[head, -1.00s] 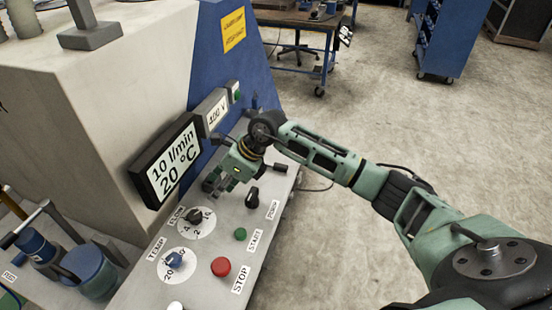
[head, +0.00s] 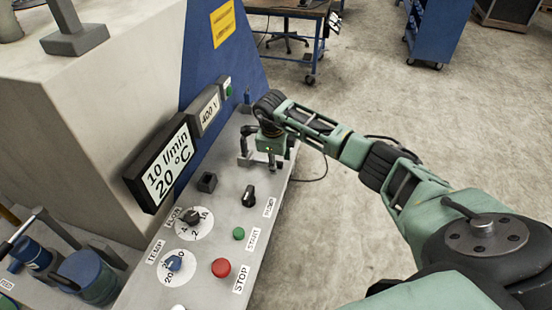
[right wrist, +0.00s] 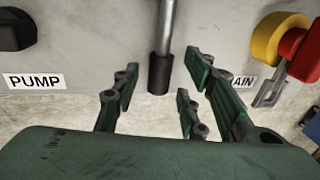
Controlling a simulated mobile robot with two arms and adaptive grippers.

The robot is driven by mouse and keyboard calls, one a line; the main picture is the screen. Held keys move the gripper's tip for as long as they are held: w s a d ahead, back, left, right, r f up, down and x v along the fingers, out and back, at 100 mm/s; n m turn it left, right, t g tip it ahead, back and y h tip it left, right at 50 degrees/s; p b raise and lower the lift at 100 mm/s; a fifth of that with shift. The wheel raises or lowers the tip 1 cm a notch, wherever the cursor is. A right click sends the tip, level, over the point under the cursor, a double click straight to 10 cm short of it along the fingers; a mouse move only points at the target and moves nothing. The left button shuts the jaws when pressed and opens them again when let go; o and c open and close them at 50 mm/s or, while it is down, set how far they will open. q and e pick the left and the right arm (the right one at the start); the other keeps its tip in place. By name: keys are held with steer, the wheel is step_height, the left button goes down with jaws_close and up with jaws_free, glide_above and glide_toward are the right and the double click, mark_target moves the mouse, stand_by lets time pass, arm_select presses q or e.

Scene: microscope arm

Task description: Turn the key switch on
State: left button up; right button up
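My right gripper (head: 258,164) is over the far end of the grey control panel (head: 210,262), pointing down. In the right wrist view its fingers (right wrist: 165,100) are spread and hold nothing. A metal rod with a black tip (right wrist: 158,75) shows between the fingers, with no clear contact. To the right, a red and yellow switch (right wrist: 285,45) has a flat metal piece (right wrist: 270,90) beside it. A label ending in "AIN" (right wrist: 244,80) is partly hidden by a finger. I cannot tell for sure which part is the key switch. My left gripper is out of view.
The black PUMP knob (head: 249,196), green START button (head: 239,233), red STOP button (head: 221,268), FLOW knob (head: 193,217) and blue TEMP knob (head: 174,263) sit nearer on the panel. A dark block (head: 207,182) stands by the display (head: 165,165). Open floor lies right.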

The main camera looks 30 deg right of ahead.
steer(key=shift+f, duration=0.15)
steer(key=shift+c, duration=0.4)
jaws_close()
